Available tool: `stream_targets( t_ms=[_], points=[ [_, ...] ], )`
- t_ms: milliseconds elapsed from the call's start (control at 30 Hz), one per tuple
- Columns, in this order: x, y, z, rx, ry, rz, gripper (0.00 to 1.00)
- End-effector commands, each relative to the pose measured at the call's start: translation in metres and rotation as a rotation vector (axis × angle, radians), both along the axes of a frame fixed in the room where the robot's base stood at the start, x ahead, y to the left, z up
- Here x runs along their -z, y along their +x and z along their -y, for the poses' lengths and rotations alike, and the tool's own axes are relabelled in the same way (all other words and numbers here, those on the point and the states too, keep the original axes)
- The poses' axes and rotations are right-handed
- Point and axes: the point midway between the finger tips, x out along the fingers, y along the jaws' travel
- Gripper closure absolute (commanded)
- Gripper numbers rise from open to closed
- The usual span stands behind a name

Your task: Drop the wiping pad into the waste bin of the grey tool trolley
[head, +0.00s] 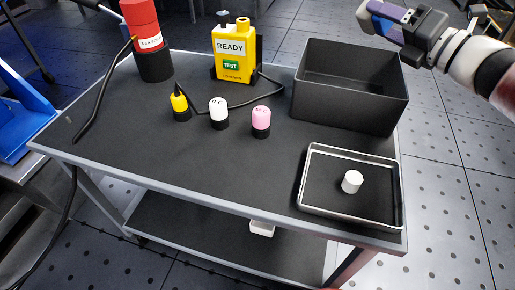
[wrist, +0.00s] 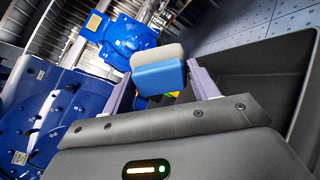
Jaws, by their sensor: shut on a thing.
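The wiping pad (wrist: 160,77), with a blue layer and a pale grey layer, is gripped between the two purple fingers of my gripper (wrist: 162,84) in the wrist view. In the head view my gripper (head: 385,20) is at the top right, above and beyond the far right corner of the trolley; the pad is hard to make out there. The grey tool trolley (head: 170,165) fills the middle. The waste bin (head: 350,118), a dark open-topped box, stands at its far right corner. Its dark wall also shows at the right of the wrist view (wrist: 285,65).
A tray (head: 303,190) with a white cylinder (head: 351,182) lies in front of the bin. A yellow tester (head: 232,58), yellow, white and pink capped items, and a red-and-black cylinder (head: 145,35) stand on the trolley top. Blue machinery (wrist: 130,40) is beyond.

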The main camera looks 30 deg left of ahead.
Motion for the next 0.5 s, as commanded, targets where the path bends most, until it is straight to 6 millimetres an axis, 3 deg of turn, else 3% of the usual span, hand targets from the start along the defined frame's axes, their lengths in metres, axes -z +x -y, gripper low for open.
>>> stream_targets(
  t_ms=[33,200,500],
  points=[
    [0.014,0.000,0.000,0.000,0.000,0.000,0.59],
    [0.031,0.000,0.000,0.001,0.001,0.000,0.59],
    [0.034,0.000,0.000,0.000,0.000,0.000,0.59]
  ],
)
